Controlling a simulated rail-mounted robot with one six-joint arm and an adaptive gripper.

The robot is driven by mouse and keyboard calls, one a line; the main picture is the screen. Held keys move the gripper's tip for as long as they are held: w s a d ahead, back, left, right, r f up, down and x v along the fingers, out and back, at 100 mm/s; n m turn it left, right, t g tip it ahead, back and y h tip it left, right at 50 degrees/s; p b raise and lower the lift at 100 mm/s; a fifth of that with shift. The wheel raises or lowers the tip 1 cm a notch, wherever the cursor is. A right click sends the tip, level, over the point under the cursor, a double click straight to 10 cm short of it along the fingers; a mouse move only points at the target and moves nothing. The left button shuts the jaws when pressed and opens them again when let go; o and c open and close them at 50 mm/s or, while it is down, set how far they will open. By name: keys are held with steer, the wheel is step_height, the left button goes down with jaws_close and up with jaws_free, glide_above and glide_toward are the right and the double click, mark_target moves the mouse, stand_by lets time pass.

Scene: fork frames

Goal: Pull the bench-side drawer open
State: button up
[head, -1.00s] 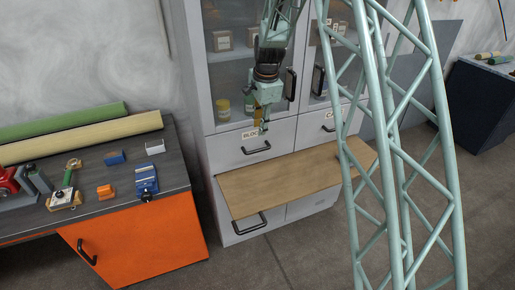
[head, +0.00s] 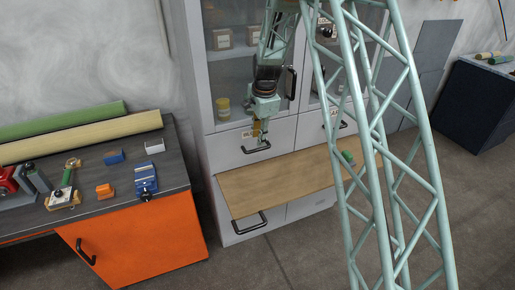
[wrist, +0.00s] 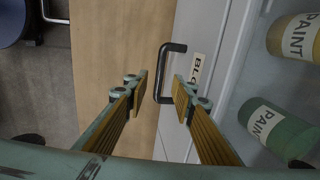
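The bench-side drawer (head: 231,150) is the left one in the grey cabinet, nearer the bench. Its front looks flush and closed. It has a black bar handle (head: 256,149) and a partly hidden label. In the wrist view the handle (wrist: 161,72) stands out from the drawer front beside a label (wrist: 196,70) reading "BLO…". My gripper (head: 263,138) is at this handle in the head view. In the wrist view my gripper (wrist: 161,90) is open, with one ribbed finger on each side of the handle's lower part. I cannot tell whether either finger touches it.
A wooden board (head: 275,185) juts out just below the drawer. Glass doors with paint jars (wrist: 275,135) are above. The bench (head: 115,180) with an orange cabinet (head: 150,240) stands at left. Floor in front is clear.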

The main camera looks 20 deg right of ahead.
mark_target(257, 149)
steer(key=shift+w+a+f+b, duration=0.1)
steer(key=shift+w+f+b, duration=0.1)
steer(key=shift+f, duration=0.9)
steer(key=shift+w+d+f+b, duration=0.1)
steer(key=shift+w+f, duration=0.15)
steer(key=shift+f, duration=0.9)
steer(key=shift+w+a+f+b, duration=0.1)
steer(key=shift+w+f, duration=0.1)
steer(key=shift+f, duration=0.9)
steer(key=shift+c, duration=0.2)
jaws_close()
